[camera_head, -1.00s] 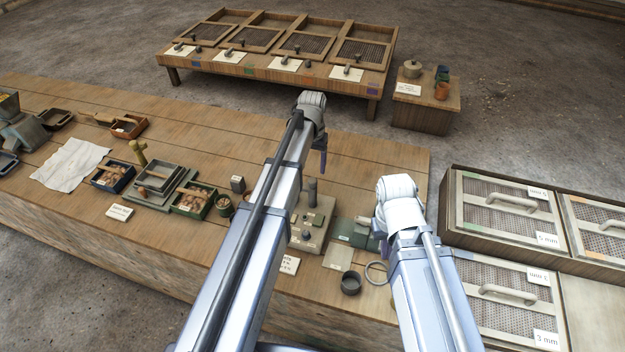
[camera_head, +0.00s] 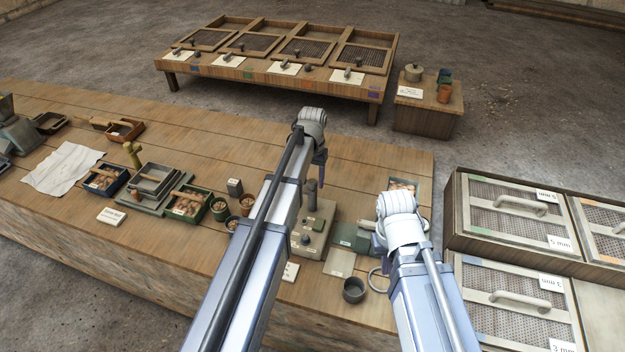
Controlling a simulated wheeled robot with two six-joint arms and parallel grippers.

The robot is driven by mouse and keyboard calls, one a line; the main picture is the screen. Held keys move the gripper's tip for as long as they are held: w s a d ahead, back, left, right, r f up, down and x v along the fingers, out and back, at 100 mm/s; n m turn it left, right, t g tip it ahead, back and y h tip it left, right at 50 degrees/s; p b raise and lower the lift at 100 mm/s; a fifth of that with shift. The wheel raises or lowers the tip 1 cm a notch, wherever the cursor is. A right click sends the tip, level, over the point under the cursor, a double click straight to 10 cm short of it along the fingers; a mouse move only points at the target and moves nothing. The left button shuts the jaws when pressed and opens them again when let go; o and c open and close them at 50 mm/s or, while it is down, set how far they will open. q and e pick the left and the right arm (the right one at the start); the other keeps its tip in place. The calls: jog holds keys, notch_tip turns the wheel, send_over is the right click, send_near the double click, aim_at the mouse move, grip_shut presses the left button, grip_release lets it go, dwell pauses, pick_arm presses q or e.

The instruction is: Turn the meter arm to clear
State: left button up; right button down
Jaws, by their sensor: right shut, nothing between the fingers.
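What looks like the meter is a beige box (camera_head: 314,228) with a dark upright post (camera_head: 312,192) and a small green part on top. It stands on the bench, partly hidden by my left arm, and I cannot make out which way its arm points. My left gripper (camera_head: 320,160) hangs from the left wrist just above and behind the post, apart from it; its fingers are too small to read. My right gripper (camera_head: 378,244) is mostly hidden behind its white wrist, shut and empty, close to a green-grey plate (camera_head: 350,237) right of the box.
A tray of brown pieces (camera_head: 404,186) is behind my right wrist. Trays and small pots (camera_head: 220,208) stand left. Screened boxes (camera_head: 512,221) are at the right.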

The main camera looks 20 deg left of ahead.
pick_arm(q)
grip_shut()
dwell(1.1)
